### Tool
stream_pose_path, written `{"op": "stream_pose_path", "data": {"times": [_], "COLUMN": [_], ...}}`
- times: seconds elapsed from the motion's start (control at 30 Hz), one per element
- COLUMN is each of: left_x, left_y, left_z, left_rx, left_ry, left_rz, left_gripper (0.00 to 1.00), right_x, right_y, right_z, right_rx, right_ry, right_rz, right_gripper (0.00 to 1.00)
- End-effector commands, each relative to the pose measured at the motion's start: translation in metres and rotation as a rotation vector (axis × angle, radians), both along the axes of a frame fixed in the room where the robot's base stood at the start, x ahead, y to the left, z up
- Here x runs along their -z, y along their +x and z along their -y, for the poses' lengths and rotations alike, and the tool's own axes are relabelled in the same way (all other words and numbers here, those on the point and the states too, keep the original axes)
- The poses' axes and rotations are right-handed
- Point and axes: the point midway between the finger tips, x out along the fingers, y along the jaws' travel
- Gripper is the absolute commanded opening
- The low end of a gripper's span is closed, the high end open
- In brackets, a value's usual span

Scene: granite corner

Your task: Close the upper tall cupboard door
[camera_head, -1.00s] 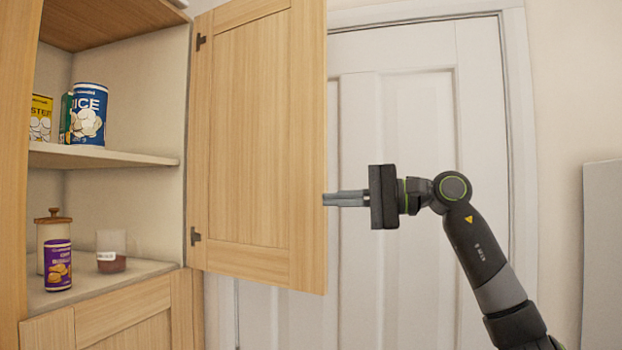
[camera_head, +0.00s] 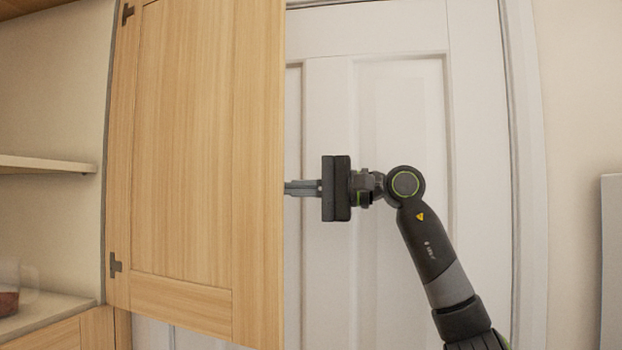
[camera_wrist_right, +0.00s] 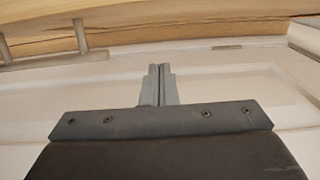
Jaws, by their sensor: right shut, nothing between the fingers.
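The upper tall cupboard door (camera_head: 190,150) is light wood and stands open, hinged at its left edge to the cupboard. Two dark hinges show on that edge. My right gripper (camera_head: 288,188) is shut and empty, its fingertips at the door's free right edge in the head view. I cannot tell whether they touch it or reach partly behind it. In the right wrist view the closed fingers (camera_wrist_right: 159,70) point ahead with nothing between them. My left gripper is not in view.
The open cupboard has a shelf (camera_head: 45,165) at left and a glass jar (camera_head: 10,290) on the level below. A lower wooden door (camera_head: 60,335) is beneath. A white panelled room door (camera_head: 400,110) stands behind my right arm. A pale panel (camera_head: 611,260) is at far right.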

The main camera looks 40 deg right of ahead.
Motion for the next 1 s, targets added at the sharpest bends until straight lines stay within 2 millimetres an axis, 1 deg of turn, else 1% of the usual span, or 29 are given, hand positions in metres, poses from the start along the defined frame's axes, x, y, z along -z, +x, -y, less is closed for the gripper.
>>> {"op": "stream_pose_path", "data": {"times": [0.03, 0.13, 0.2, 0.3, 0.4, 0.53, 0.63, 0.77, 1.0], "left_x": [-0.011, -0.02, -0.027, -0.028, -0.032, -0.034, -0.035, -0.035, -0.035], "left_y": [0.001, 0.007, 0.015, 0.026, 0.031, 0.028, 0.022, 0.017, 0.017], "left_z": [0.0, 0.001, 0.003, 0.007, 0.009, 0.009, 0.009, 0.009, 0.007], "left_rx": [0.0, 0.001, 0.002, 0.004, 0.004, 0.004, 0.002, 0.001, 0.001], "left_ry": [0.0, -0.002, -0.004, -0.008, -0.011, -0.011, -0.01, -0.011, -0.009], "left_rz": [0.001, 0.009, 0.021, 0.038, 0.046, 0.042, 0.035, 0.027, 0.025], "left_gripper": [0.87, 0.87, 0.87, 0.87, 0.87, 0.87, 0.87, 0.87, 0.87], "right_x": [-0.005, -0.005, -0.005, -0.001, -0.001, -0.001, 0.0, 0.0, 0.0], "right_y": [0.008, 0.023, 0.033, 0.024, 0.019, 0.015, 0.013, 0.012, 0.012], "right_z": [-0.009, -0.022, -0.031, -0.04, -0.049, -0.058, -0.061, -0.063, -0.062], "right_rx": [-0.006, -0.005, -0.005, 0.001, 0.0, 0.001, 0.0, 0.0, 0.0], "right_ry": [0.001, 0.001, 0.002, -0.004, -0.002, -0.002, 0.0, 0.0, 0.001], "right_rz": [-0.002, -0.001, -0.001, 0.0, 0.001, 0.001, -0.001, 0.0, -0.001], "right_gripper": [0.0, 0.0, 0.0, 0.0, 0.0, 0.0, 0.0, 0.0, 0.0]}}
